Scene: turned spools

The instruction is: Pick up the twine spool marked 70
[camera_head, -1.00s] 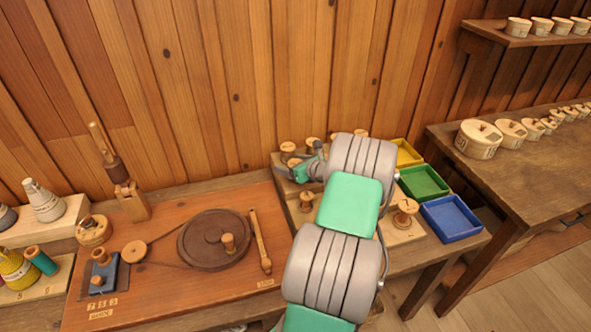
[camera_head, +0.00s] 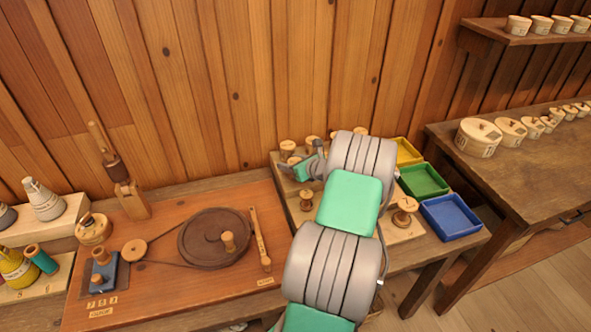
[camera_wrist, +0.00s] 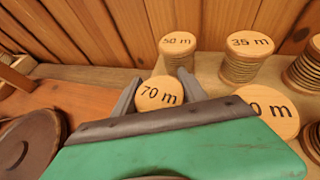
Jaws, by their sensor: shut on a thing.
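The twine spool marked "70 m" (camera_wrist: 160,93) shows its round wooden top in the wrist view. My gripper (camera_wrist: 157,88) has its two grey fingers on either side of this spool, and it is shut on it. The spool's lower part is hidden behind my green gripper body. In the head view my gripper (camera_head: 290,168) is at the left part of the spool rack, and the held spool is mostly hidden there. I cannot tell whether the spool is clear of the board.
A spool marked 50 m or 60 m (camera_wrist: 177,42) and one marked 35 m (camera_wrist: 250,45) stand close behind. Another spool (camera_wrist: 270,112) is close at the right. Yellow, green (camera_head: 424,181) and blue (camera_head: 450,217) trays are at the right. A dark wheel (camera_head: 205,250) is at left.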

